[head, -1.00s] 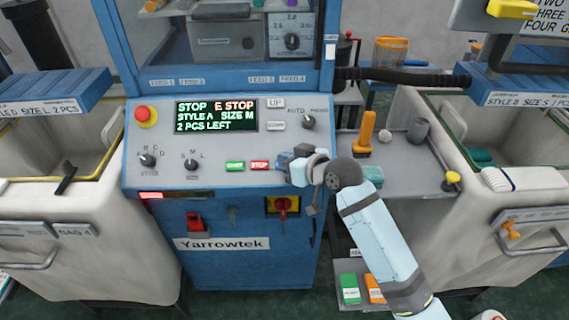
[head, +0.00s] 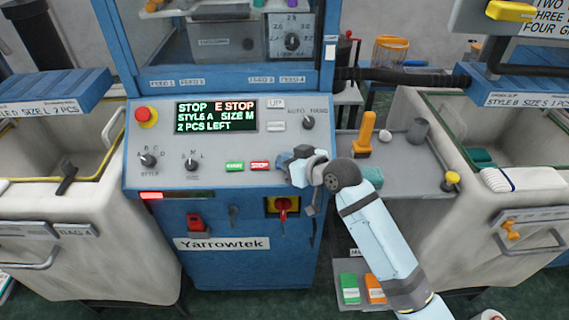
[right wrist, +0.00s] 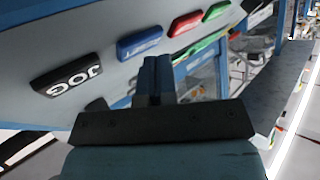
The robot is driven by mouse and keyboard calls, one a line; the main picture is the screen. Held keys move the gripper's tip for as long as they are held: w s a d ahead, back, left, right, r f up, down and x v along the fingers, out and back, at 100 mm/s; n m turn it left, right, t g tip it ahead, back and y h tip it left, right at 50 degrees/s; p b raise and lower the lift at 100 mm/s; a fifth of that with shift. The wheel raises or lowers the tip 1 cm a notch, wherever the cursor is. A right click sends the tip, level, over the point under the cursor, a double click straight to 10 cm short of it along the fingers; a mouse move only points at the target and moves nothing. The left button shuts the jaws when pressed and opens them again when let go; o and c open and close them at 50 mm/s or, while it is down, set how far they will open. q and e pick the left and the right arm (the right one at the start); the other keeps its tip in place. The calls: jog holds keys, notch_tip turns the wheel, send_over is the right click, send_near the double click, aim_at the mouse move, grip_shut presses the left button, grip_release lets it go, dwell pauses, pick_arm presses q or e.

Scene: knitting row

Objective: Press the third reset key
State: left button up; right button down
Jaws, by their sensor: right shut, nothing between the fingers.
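The blue RESET key (right wrist: 140,43) sits in a row on the grey panel (head: 215,183), between the red STOP key (right wrist: 184,22) and the black JOG key (right wrist: 66,81) in the right wrist view. In the head view, the green START key (head: 235,166) and STOP show, while my right gripper (head: 286,159) covers the panel to their right. The right gripper is shut and empty. In the right wrist view its fingertips (right wrist: 155,62) are close by the RESET key; I cannot tell whether they touch it. My left gripper is not in view.
The display (head: 216,116) reads STOP, E STOP, STYLE A, SIZE M, 2 PCS LEFT. A red mushroom button (head: 146,115) is at the panel's upper left. Rotary knobs, including AUTO/HAND (head: 308,122), surround the keys. A grey side shelf (head: 400,175) holds an orange-handled tool (head: 366,130).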

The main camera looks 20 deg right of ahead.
jog(key=shift+w+f, duration=0.2)
jog(key=shift+f, duration=0.1)
dwell(0.5)
dwell(0.4)
jog(key=shift+s+r+p, duration=0.25)
jog(key=shift+r+p, duration=0.25)
jog(key=shift+p, duration=0.3)
jog(key=shift+s+r+p, duration=0.2)
jog(key=shift+p, duration=0.1)
jog(key=shift+a, duration=0.1)
jog(key=shift+f, duration=0.1)
